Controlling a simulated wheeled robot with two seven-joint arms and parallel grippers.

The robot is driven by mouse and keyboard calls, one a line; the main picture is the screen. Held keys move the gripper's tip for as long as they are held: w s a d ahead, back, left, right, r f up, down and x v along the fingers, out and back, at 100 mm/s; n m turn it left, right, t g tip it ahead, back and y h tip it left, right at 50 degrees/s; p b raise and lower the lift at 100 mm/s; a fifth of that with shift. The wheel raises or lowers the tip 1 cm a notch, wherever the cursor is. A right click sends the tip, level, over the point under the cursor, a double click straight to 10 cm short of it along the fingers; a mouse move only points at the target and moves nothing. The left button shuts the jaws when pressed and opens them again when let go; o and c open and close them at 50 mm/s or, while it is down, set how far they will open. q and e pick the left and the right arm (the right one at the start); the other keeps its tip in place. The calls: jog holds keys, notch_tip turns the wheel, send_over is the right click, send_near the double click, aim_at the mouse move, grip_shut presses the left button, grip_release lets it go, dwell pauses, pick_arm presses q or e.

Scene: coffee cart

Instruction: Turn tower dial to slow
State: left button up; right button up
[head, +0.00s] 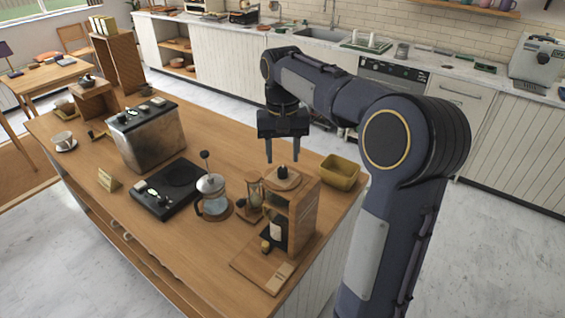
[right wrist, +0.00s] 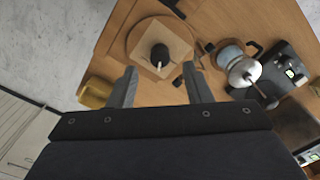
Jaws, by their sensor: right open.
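The wooden tower (head: 304,203) stands at the near right end of the cart. Its dark dial (head: 283,171) sits on a round wooden plate on top. In the right wrist view the dial (right wrist: 160,53) is a black knob with a pale pointer mark toward the bottom of the picture. My right gripper (head: 282,160) is open and points down just above the tower top. In the right wrist view its two fingers (right wrist: 160,72) are spread and empty, with the dial showing between and beyond the tips. I cannot make out any slow mark. My left gripper is not in view.
A mustard bin (head: 340,172) stands right of the tower. An hourglass-like timer (head: 254,187), a glass press pot (head: 211,193) and a black hot plate (head: 170,190) stand to the left. A metal machine (head: 145,137) is farther back. The cart top's front left is mostly clear.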

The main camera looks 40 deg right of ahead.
aim_at(282, 169)
jog(key=shift+r, duration=2.05)
